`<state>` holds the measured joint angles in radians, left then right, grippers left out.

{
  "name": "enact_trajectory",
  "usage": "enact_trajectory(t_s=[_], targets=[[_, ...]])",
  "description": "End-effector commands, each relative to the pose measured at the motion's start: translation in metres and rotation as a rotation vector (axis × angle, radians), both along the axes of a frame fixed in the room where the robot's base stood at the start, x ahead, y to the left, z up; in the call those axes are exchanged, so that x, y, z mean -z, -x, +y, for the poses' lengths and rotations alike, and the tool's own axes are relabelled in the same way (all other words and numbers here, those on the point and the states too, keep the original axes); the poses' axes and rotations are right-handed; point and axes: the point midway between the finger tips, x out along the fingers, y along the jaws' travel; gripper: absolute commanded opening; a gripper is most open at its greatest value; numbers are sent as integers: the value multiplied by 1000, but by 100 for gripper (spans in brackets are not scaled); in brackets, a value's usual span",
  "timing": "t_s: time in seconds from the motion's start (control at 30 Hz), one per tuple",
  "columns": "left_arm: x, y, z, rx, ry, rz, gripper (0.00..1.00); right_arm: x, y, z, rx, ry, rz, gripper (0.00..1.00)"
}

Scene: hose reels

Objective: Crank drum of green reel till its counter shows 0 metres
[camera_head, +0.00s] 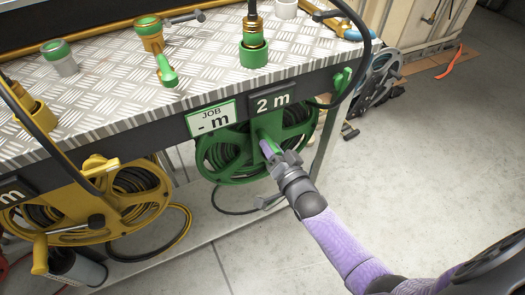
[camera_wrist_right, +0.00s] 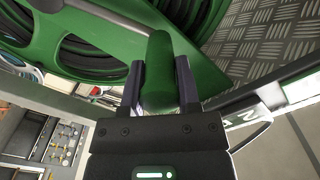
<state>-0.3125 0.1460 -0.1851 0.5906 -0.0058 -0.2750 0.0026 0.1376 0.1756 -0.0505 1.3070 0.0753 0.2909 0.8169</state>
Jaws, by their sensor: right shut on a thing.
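The green reel (camera_head: 222,158) hangs under the front edge of the metal bench, with dark hose wound on its drum. Its counter (camera_head: 272,102) reads 2 m. My left gripper is not in view.
A yellow reel (camera_head: 140,198) with its own crank hangs to the left. The chequered bench top (camera_head: 110,85) holds green and yellow hose fittings. A dark hose loops down at the bench's right corner. The floor at right (camera_head: 430,150) is mostly clear.

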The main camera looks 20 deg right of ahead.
Motion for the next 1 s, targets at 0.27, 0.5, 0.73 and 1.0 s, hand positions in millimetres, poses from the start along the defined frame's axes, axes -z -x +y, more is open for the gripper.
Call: enact_trajectory(t_s=[0.27,0.5,0.73,1.0], targets=[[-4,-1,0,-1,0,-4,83,-4,-1,-19,0,-153,5,0],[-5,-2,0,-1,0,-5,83,-4,-1,-26,-1,-222,8,0],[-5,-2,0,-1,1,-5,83,-3,-1,-28,-1,-242,10,0],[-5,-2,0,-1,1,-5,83,-3,-1,-28,-1,-242,10,0]])
